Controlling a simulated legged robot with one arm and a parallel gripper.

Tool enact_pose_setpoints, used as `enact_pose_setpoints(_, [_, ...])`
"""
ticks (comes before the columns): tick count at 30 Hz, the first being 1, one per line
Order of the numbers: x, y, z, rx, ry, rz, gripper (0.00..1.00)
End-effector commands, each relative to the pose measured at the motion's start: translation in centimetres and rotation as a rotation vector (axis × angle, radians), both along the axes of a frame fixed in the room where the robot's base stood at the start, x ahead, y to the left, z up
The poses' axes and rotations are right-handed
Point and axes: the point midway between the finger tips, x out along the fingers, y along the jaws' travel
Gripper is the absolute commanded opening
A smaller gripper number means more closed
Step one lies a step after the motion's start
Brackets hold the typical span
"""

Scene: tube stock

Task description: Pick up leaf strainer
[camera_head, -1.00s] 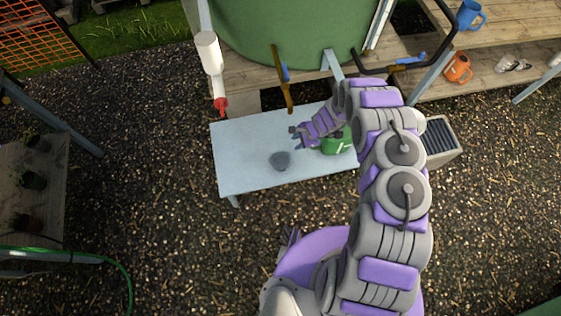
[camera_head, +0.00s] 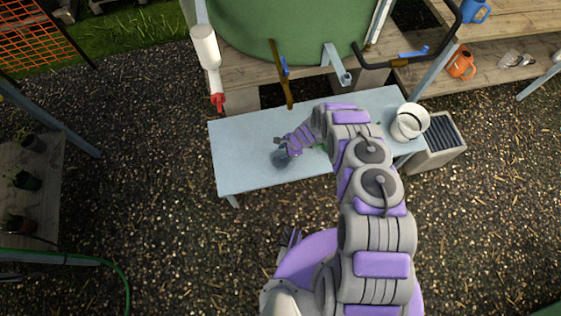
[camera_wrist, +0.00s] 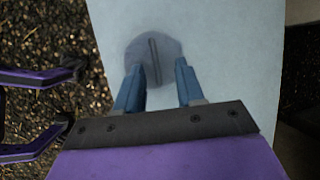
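The leaf strainer, as I take it, is a round grey piece (camera_head: 279,161) lying on the pale table (camera_head: 240,170), left of its middle. In the wrist view the strainer (camera_wrist: 170,48) is a grey disc with a narrow upright ridge across its middle. My gripper (camera_wrist: 158,66) is open, with two blue fingers apart, and the ridge lies in line with the gap between them. In the head view my gripper (camera_head: 283,150) is right at the strainer and hides part of it. I cannot tell whether the fingers touch it.
A white round container (camera_head: 410,121) stands at the table's right end. A green item is mostly hidden behind my arm. A white bottle with a red tip (camera_head: 208,52) hangs over the table's back left. The table's left part is clear.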

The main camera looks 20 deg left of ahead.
Motion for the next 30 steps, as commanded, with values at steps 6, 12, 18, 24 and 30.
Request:
enact_pose_setpoints(6, [-0.2, 0.4, -1.7, -0.001, 0.000, 0.000, 0.38])
enact_pose_setpoints(12, [-0.6, 1.4, -4.6, -0.003, 0.002, 0.003, 0.38])
enact_pose_setpoints(18, [-0.4, 1.7, -5.1, -0.001, 0.001, -0.001, 0.38])
enact_pose_setpoints(24, [-0.5, 1.7, -5.0, -0.001, 0.001, -0.001, 0.29])
enact_pose_setpoints(30, [-0.5, 1.7, -5.0, -0.001, 0.001, -0.001, 0.10])
